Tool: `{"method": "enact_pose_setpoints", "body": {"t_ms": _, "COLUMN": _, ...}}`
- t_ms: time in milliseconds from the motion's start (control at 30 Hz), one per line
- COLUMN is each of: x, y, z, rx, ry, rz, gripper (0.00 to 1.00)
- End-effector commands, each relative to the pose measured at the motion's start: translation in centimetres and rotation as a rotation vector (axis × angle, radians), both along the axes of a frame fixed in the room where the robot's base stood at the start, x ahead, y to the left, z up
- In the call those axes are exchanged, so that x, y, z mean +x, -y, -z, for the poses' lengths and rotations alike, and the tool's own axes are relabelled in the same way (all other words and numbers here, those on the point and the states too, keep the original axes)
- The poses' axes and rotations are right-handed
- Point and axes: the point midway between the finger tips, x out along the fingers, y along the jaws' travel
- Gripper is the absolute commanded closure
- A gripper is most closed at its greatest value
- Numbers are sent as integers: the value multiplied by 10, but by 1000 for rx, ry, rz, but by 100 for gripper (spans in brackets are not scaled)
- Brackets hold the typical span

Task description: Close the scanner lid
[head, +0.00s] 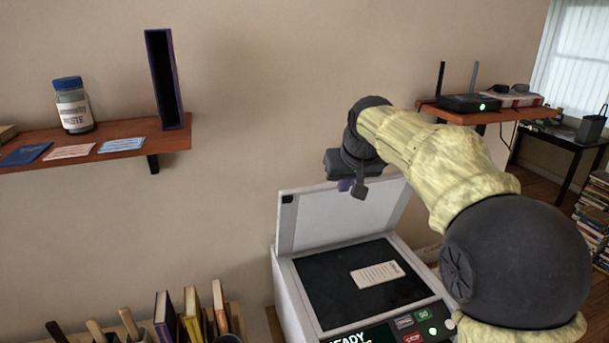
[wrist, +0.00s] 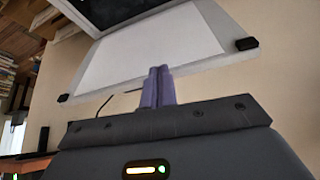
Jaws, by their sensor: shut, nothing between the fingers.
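The scanner (head: 300,290) stands low against the wall in the head view, with a dark glass bed. Its lid (head: 320,216) is raised, tilted up at the back, with its pale underside facing out. The lid's white underside also fills the upper part of the wrist view (wrist: 150,52). A pale printed paper (head: 377,274) lies on the glass. My gripper (head: 352,188) is at the lid's upper edge in the head view; its purple fingers show together in the wrist view (wrist: 158,88), shut and empty. The fingertips overlap the lid's edge in the picture; I cannot tell whether they touch it.
A wall shelf (head: 120,152) at left holds a paste jar (head: 72,105), an upright dark binder (head: 165,80) and cards. Books (head: 190,315) and tool handles stand left of the scanner. A right shelf (head: 490,116) carries a router (head: 468,103) behind my arm.

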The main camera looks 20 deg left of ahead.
Motion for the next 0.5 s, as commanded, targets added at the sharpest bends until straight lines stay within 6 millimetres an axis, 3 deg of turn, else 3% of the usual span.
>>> {"method": "enact_pose_setpoints", "body": {"t_ms": 33, "x": 3, "y": -20, "z": -19, "rx": 8, "ry": 20, "rz": -32, "gripper": 100}}
{"method": "enact_pose_setpoints", "body": {"t_ms": 200, "x": 1, "y": -66, "z": -62, "rx": 29, "ry": 66, "rz": -108, "gripper": 100}}
{"method": "enact_pose_setpoints", "body": {"t_ms": 333, "x": -2, "y": -82, "z": -77, "rx": 37, "ry": 82, "rz": -135, "gripper": 100}}
{"method": "enact_pose_setpoints", "body": {"t_ms": 500, "x": -3, "y": -84, "z": -79, "rx": 38, "ry": 85, "rz": -140, "gripper": 100}}
